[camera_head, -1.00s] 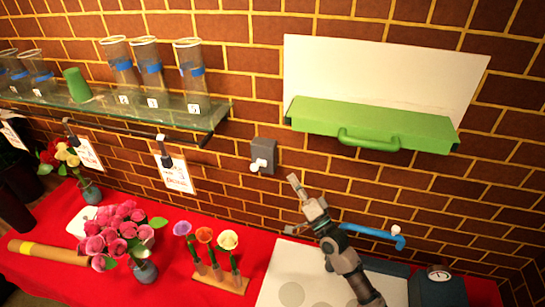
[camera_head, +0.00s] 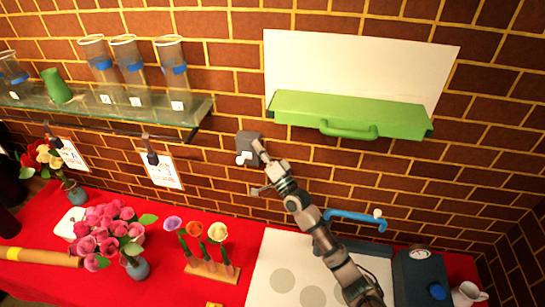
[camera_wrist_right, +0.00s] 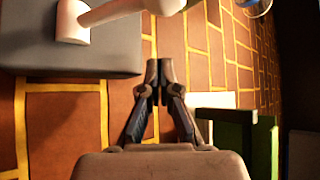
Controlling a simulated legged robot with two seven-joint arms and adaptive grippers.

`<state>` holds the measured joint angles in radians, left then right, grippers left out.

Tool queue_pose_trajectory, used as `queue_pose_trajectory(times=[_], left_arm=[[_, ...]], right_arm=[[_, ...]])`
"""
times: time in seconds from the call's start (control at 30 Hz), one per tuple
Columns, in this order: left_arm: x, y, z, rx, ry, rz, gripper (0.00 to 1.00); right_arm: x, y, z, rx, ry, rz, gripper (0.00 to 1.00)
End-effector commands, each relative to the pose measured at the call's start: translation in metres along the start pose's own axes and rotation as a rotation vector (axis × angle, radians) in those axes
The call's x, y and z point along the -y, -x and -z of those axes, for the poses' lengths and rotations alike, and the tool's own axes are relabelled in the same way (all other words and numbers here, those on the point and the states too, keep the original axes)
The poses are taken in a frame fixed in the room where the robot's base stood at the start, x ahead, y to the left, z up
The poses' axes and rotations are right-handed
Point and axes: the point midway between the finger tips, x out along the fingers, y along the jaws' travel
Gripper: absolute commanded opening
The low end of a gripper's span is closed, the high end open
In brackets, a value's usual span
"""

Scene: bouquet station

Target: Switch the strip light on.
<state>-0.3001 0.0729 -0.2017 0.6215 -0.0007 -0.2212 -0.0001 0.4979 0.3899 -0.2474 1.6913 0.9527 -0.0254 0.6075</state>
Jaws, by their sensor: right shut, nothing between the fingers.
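The wall switch is a grey box (camera_head: 249,139) with a white lever (camera_head: 243,158), left of centre in the head view. In the wrist view its grey box (camera_wrist_right: 70,48) fills the upper left, and its white lever (camera_wrist_right: 125,10) reaches right along the top edge. My right gripper (camera_head: 259,149) is shut and empty, its fingertips just right of the box in the head view. In the wrist view the closed fingertips (camera_wrist_right: 158,78) are below the lever with a visible gap. My left gripper is not in view. I cannot identify a lit strip light.
A green box with a handle (camera_head: 350,112) and a white panel (camera_head: 360,65) are on the brick wall, right of the switch. A glass shelf (camera_head: 150,112) with vases is on the left. Flowers and a blue pipe (camera_head: 355,217) are lower down.

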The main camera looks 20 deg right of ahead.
Motion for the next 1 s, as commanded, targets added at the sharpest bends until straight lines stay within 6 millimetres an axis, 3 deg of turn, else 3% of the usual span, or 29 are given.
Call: queue_pose_trajectory(times=[0.03, 0.2, 0.53, 0.83, 1.0], left_arm=[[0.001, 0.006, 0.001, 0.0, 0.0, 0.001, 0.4], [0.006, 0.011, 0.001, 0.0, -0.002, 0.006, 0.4], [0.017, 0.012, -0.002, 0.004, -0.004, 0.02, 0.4], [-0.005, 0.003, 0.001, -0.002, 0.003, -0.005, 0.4], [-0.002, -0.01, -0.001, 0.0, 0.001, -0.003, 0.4]], right_arm=[[-0.001, 0.005, -0.013, 0.006, -0.008, -0.007, 0.0], [-0.002, 0.014, -0.028, 0.003, -0.008, -0.005, 0.0], [-0.007, 0.02, -0.028, -0.001, -0.012, -0.005, 0.0], [-0.006, 0.019, -0.034, 0.001, 0.002, 0.006, 0.0], [-0.006, 0.02, -0.039, 0.003, 0.025, 0.028, 0.0]])
